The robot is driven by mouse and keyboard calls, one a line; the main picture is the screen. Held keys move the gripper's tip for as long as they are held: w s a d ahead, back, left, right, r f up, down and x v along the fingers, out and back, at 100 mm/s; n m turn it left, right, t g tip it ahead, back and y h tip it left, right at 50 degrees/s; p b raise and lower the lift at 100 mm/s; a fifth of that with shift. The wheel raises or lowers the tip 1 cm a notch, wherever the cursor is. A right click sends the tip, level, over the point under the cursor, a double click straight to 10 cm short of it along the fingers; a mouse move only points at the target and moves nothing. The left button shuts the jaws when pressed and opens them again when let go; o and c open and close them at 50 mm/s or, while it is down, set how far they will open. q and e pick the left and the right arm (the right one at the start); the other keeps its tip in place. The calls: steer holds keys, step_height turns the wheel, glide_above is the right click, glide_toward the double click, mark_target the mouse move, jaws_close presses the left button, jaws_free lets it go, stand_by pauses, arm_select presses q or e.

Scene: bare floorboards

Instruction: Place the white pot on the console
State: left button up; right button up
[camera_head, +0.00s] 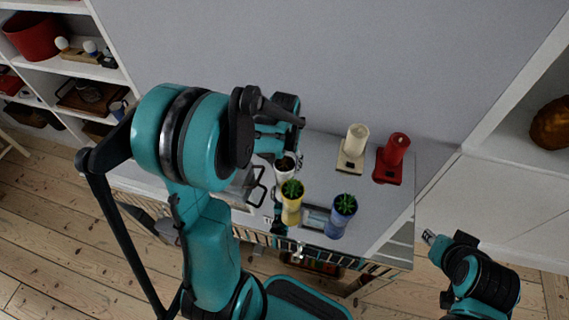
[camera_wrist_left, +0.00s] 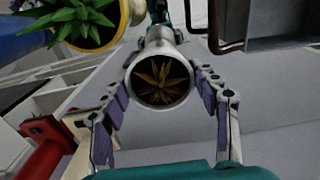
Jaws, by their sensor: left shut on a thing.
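The white pot (camera_head: 285,172) is at the back of the console (camera_head: 385,212), behind the yellow pot. In the left wrist view the white pot (camera_wrist_left: 161,42) has a round rim and a brownish plant inside. My left gripper (camera_head: 283,157) reaches down over the console and is shut on the white pot, with a finger on each side of it. Whether the pot's base touches the console top cannot be told. My right gripper (camera_head: 430,237) is low at the right, off the console's right end, and its opening is too small to judge.
A yellow pot (camera_head: 291,212) and a blue pot (camera_head: 341,222) with green plants stand near the console's front. A dark-handled tray (camera_head: 243,188) lies left. Shelves flank the console.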

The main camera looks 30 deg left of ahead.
arm_select(q)
steer(key=shift+f, duration=0.15)
steer(key=o, duration=1.4)
steer(key=shift+r, duration=0.3)
step_height(320, 180, up, 11)
steer(key=p, duration=0.4)
steer(key=s+d+r+m+t, duration=0.1)
steer(key=s+d+r+t, duration=0.1)
steer(key=s+d, duration=0.1)
steer(key=s+d+r+m+t, duration=0.1)
steer(key=s+d+r+t, duration=0.1)
steer(key=s+d, duration=0.1)
steer(key=s+d+r+t, duration=0.2)
steer(key=s+t, duration=0.1)
steer(key=shift+s+d+r+m, duration=0.15)
steer(key=shift+d+r+m, duration=0.05)
steer(key=shift+d+m, duration=0.2)
